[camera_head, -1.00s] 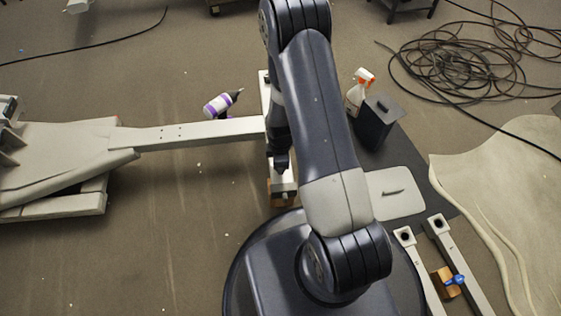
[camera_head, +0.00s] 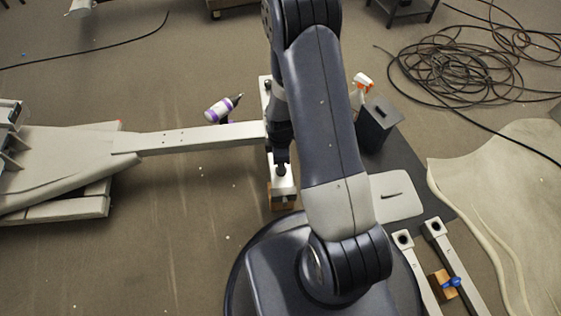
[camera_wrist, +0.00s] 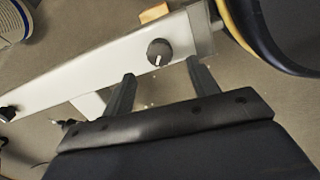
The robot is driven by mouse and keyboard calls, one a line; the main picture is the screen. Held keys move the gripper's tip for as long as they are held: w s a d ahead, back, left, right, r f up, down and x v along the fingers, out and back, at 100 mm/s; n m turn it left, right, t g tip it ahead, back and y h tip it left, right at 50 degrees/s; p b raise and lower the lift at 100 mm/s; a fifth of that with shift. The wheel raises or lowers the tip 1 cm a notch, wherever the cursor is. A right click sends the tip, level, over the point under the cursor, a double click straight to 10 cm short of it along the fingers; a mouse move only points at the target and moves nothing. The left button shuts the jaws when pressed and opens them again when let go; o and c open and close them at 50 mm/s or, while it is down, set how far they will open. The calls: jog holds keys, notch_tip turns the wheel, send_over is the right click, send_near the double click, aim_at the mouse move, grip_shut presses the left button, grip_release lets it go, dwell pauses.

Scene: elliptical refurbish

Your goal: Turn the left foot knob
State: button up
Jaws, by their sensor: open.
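In the wrist view a black round knob (camera_wrist: 159,52) with a white mark sits on the side of a pale grey bar (camera_wrist: 85,77), close to the bar's right end. My gripper (camera_wrist: 163,84) is open, its two dark fingers spread below the knob. The knob lies between and just beyond the fingertips in the picture; I see no contact. Another dark knob (camera_wrist: 8,113) is at the bar's far left end. In the head view the bar (camera_head: 284,179) is mostly hidden behind my arm, and the gripper cannot be made out clearly.
A long beam (camera_head: 200,138) runs left from the bar. A purple-and-white bottle (camera_head: 222,108) is by it. A spray bottle (camera_head: 361,88) and dark box (camera_head: 377,124) stand to the right of my arm. Coiled cable (camera_head: 465,68) lies at upper right. Wooden blocks (camera_wrist: 154,12) are near the bar.

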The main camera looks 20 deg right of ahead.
notch_tip(320, 180, up, 5)
jog(key=shift+r+p, duration=0.1)
jog(key=shift+p, duration=0.55)
notch_tip(320, 180, down, 11)
jog(key=b, duration=0.4)
jog(key=shift+f, duration=0.2)
jog(key=shift+r+m, duration=0.25)
jog(key=shift+m, duration=0.05)
